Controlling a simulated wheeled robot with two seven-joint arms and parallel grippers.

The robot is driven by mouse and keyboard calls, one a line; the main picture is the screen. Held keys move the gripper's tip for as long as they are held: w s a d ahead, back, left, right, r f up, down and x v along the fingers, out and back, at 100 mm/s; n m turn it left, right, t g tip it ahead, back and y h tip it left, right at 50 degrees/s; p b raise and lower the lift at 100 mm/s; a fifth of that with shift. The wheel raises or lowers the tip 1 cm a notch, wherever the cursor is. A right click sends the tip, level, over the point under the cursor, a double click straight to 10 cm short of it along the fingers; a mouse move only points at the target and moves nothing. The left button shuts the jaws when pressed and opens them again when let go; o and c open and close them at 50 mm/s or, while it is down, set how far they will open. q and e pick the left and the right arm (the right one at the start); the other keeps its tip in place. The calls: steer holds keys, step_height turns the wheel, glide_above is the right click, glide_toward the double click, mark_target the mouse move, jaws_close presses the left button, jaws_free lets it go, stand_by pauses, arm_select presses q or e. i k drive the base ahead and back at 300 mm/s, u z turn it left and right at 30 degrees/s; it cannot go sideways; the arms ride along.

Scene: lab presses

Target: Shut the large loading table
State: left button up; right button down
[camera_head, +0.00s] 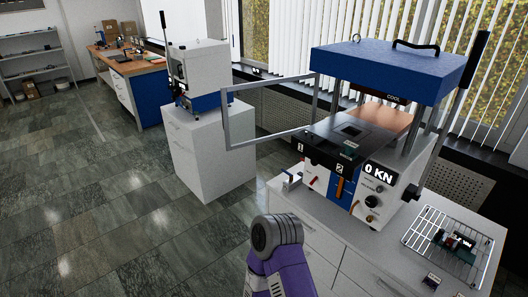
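The large press (366,150) stands on a white cabinet at the right, with a blue top block (385,70) and a "0 KN" display on its front. Its loading table, a dark flat plate (330,127), sticks out at the front left below the blue block. A small dark square lies on the plate, and a copper-coloured surface (385,118) shows behind it. A grey open frame (226,120) stands out from the press's left side. A purple arm link of mine with a grey rounded joint shows at the bottom centre, in front of the cabinet. Neither gripper is visible.
A wire rack (432,243) with small items lies on the white cabinet (335,238) at the right. A smaller white press (198,68) stands on another white cabinet (205,150). A wooden workbench (133,66) is farther back. The tiled floor at the left is clear.

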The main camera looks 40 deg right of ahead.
mark_target(321, 142)
steer(key=z, duration=0.4)
steer(key=i, duration=0.9)
steer(key=z, duration=0.8)
